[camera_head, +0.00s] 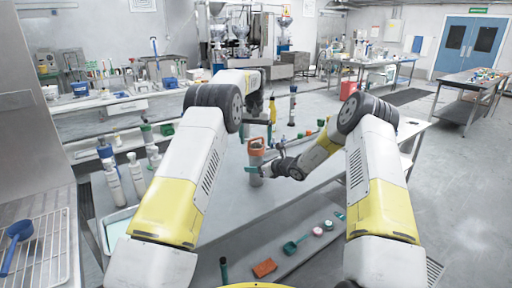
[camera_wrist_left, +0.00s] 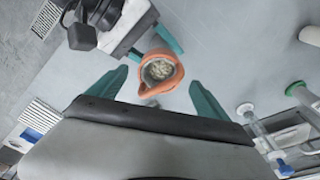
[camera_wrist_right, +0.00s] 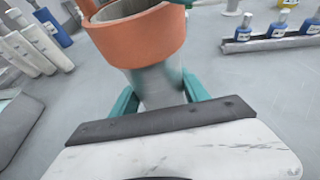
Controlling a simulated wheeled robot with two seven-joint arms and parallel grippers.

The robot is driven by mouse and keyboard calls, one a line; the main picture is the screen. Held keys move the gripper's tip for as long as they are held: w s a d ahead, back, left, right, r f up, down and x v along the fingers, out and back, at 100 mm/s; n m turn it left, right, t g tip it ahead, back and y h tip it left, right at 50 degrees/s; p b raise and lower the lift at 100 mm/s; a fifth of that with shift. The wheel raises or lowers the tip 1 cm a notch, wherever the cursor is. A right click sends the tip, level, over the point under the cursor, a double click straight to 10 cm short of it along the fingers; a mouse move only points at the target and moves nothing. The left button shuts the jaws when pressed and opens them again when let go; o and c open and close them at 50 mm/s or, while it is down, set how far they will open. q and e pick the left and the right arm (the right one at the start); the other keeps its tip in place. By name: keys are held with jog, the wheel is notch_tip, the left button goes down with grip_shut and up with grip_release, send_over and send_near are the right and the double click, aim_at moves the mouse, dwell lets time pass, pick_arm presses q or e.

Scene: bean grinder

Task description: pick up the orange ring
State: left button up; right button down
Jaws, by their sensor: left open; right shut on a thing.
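The orange ring (camera_head: 256,144) sits around the top of the grey cylindrical grinder body (camera_head: 256,162), which stands upright over the table. My right gripper (camera_head: 254,170) is shut on the grinder body below the ring; the right wrist view shows its teal fingers on either side of the body (camera_wrist_right: 160,88), with the orange ring (camera_wrist_right: 150,42) above them. My left gripper (camera_wrist_left: 158,88) is open above the ring. In the left wrist view the orange ring (camera_wrist_left: 178,74) lies between its fingers, with gaps on both sides, and pale contents show inside.
On the grey table (camera_head: 225,190), white bottles (camera_head: 112,180) stand at the left and a rack with bottles (camera_wrist_right: 270,38) lies beyond the grinder. The table around the grinder is mostly clear.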

aim_at(256, 146)
pick_arm(q)
jog(key=f, duration=0.3)
jog(key=shift+w+f, duration=0.1)
jog(key=shift+w, duration=0.1)
jog(key=c, duration=1.4)
notch_tip(256, 146, up, 9)
jog(key=shift+w+r, duration=0.1)
jog(key=shift+c, duration=0.2)
jog(key=shift+r, duration=0.45)
pick_arm(e)
jog(key=shift+c, duration=2.3)
grip_release()
jog(key=shift+d, duration=0.1)
